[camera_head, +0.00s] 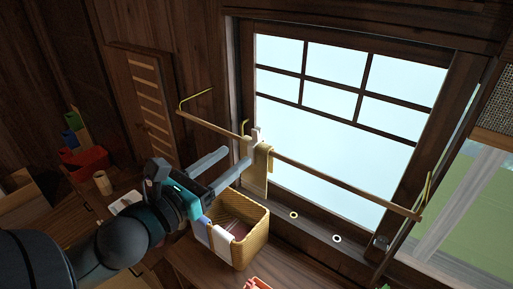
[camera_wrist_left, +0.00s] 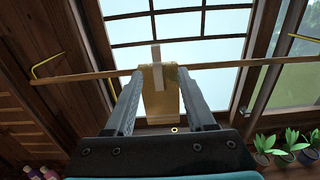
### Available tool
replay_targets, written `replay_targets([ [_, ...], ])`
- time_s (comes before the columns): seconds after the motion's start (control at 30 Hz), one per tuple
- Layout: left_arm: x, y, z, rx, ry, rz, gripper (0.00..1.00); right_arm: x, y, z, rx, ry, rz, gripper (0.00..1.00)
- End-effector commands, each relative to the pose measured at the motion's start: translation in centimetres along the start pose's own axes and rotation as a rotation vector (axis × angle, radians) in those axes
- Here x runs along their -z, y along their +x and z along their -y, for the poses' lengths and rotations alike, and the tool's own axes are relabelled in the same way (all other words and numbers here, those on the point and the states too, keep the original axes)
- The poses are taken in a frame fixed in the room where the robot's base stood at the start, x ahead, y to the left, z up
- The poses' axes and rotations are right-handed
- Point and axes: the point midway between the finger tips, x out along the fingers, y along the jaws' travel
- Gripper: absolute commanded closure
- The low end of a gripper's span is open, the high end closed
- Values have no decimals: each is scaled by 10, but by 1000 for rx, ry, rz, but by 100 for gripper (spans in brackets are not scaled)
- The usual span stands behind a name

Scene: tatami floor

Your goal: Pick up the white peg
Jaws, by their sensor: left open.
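A white peg (camera_head: 255,134) sits upright on the wooden rail (camera_head: 330,179) at the top of a hanging tan cloth (camera_head: 262,160). In the left wrist view the white peg (camera_wrist_left: 155,53) stands at the cloth's upper middle, with the tan cloth (camera_wrist_left: 161,98) hanging below. My left gripper (camera_head: 237,156) is open, its two long grey fingers pointing at the cloth and rail. In the wrist view the fingertips (camera_wrist_left: 160,71) lie on either side of the peg and cloth; contact cannot be told. My right gripper is not in view.
A woven basket (camera_head: 252,244) with cloths stands below my gripper. Two small rings (camera_head: 293,215) (camera_head: 336,239) lie on the sill. A red bin (camera_head: 88,161) is at the left. Potted plants (camera_wrist_left: 263,146) stand at the wrist view's lower right. The window is behind the rail.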

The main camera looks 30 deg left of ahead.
Motion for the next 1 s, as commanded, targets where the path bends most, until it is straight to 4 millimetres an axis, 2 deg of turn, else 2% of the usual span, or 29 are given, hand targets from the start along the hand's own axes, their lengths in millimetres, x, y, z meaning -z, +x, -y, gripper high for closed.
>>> replay_targets([
  [0.2,3,26,0,2,3,4,45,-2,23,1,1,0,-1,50],
  [0.4,2,40,0,1,0,3,45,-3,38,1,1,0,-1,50],
  [0.67,0,47,-1,-1,-1,-1,45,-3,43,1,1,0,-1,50],
  [0.87,0,61,-3,-1,1,3,45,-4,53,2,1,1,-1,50],
  [1.0,-4,74,-6,-2,-2,2,45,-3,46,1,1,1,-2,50],
])
